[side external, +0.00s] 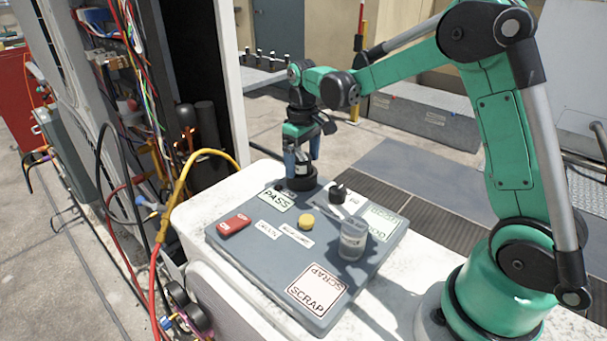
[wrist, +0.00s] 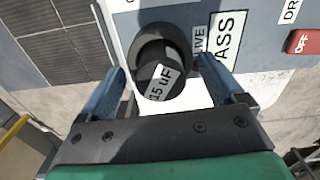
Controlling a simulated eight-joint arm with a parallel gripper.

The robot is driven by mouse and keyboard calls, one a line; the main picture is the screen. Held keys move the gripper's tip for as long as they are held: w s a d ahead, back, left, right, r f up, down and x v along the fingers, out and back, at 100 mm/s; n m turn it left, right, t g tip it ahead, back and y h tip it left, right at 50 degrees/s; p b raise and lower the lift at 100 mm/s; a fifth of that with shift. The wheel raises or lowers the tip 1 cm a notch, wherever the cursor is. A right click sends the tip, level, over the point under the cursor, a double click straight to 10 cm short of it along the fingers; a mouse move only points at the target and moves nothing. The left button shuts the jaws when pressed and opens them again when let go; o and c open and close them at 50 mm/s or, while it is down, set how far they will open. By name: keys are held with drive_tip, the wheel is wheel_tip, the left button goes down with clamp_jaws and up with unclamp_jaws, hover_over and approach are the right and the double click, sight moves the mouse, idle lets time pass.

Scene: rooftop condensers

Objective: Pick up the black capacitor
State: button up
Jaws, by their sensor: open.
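The black capacitor (wrist: 178,84), with a white "15 uF" label, stands near the board's far edge beside the PASS label (wrist: 224,40). In the side view the black capacitor (side external: 302,180) shows directly below my gripper (side external: 302,160). In the wrist view the blue fingers of my gripper (wrist: 160,76) are apart, one on each side of the capacitor. A gap shows on the right side; I cannot tell whether the left finger touches it. A wider black ring shows around one end of the capacitor. My fingers partly hide the capacitor in the side view.
The grey board (side external: 262,262) lies on a white unit. It carries a red OFF switch (side external: 234,225), a yellow disc (side external: 306,222), a small black part (side external: 338,193), a clear cup (side external: 352,241) and a SCRAP label (side external: 317,285). An open wired cabinet stands left.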

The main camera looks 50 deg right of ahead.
drive_tip(key=shift+c, duration=0.2)
clamp_jaws()
drive_tip(key=shift+r, duration=0.1)
